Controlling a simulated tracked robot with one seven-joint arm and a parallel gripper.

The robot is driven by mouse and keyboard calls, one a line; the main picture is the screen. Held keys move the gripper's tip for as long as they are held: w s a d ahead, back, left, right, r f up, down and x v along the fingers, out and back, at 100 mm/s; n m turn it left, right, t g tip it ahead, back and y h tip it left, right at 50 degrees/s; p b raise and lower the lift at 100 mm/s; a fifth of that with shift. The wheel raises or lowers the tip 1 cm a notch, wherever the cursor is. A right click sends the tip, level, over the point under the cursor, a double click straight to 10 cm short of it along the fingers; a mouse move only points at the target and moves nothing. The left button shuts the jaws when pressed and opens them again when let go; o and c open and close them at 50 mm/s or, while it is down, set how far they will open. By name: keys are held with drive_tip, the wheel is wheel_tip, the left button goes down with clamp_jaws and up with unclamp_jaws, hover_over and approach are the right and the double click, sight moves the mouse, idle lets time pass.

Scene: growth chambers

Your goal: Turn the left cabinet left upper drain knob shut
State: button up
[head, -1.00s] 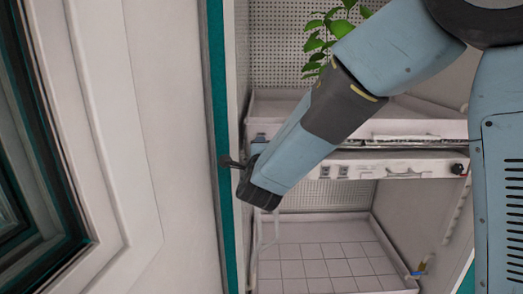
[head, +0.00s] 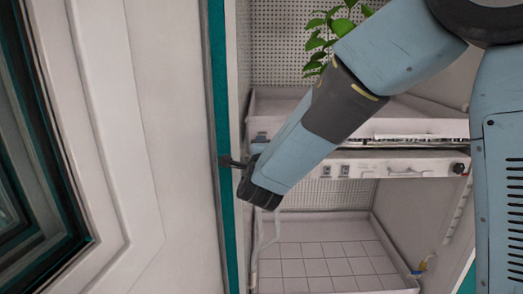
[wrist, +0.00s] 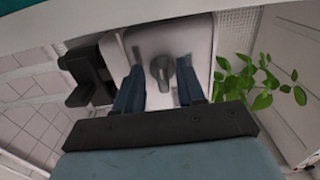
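In the wrist view a small grey knob (wrist: 163,72) with a raised grip sits on a pale panel. My gripper (wrist: 159,86) is open, with one dark blue finger on each side of the knob. Gaps show between the fingers and the knob, and nothing is held. In the head view my blue and grey forearm slants down to the left, its dark wrist end beside the left post of the chamber. The knob and my fingers are hidden there.
A leafy plant (head: 330,35) stands in the upper chamber; its leaves show right of my gripper in the wrist view (wrist: 262,82). A shelf front (head: 400,165) has a black knob (head: 458,168). A pale hose (head: 262,238) hangs below my wrist. A tiled tray (head: 320,262) lies lower.

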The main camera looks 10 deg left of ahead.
drive_tip(key=v, duration=1.3)
drive_tip(key=shift+s, duration=0.4)
drive_tip(key=shift+f, duration=0.1)
